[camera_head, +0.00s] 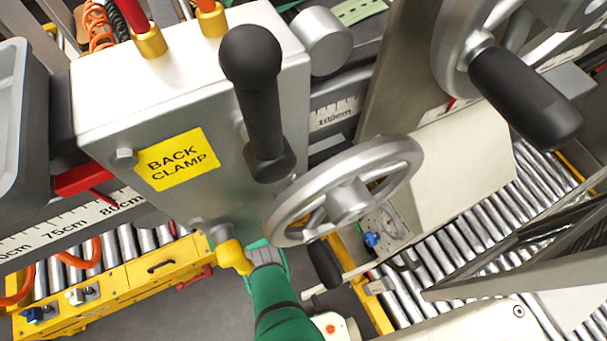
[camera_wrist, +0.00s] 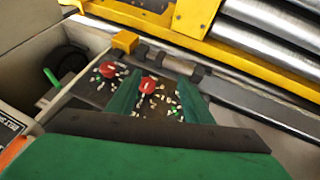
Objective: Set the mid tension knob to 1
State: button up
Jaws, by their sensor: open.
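A dark panel (camera_wrist: 90,92) in the wrist view carries small red knobs, each ringed by pale marks. One red knob (camera_wrist: 147,86) shows between the fingers of my gripper (camera_wrist: 160,80). Another red knob (camera_wrist: 107,70) lies to the left, outside the left finger. The marks are too small to read, so I cannot tell which knob is the mid tension one or where it points. My green gripper is open, with its fingers apart; contact with the knob cannot be made out. In the head view my gripper (camera_head: 266,252) is low, behind the machine's front box.
A grey box labelled BACK CLAMP (camera_head: 178,158) with a black-handled lever (camera_head: 252,95) stands close in front. A handwheel (camera_head: 347,195) is right of my gripper. In the wrist view, a yellow block (camera_wrist: 125,41) and rail (camera_wrist: 150,18) border the panel, with rollers (camera_wrist: 265,45) beyond.

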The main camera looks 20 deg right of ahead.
jog(key=s+d+r+m+t+y, duration=0.1)
jog(key=s+d+r+t+y, duration=0.1)
jog(key=s+d+r+t, duration=0.35)
jog(key=shift+g, duration=0.95)
jog(key=x, duration=0.3)
jog(key=w+x, duration=0.1)
jog(key=x, duration=0.2)
jog(key=w+a+x, duration=0.1)
jog(key=x, duration=0.2)
jog(key=shift+f, duration=0.15)
jog(key=shift+m, duration=0.3)
jog(key=shift+d, duration=0.1)
jog(key=shift+c, duration=0.4)
jog(key=c, duration=1)
jog(key=shift+o, duration=0.2)
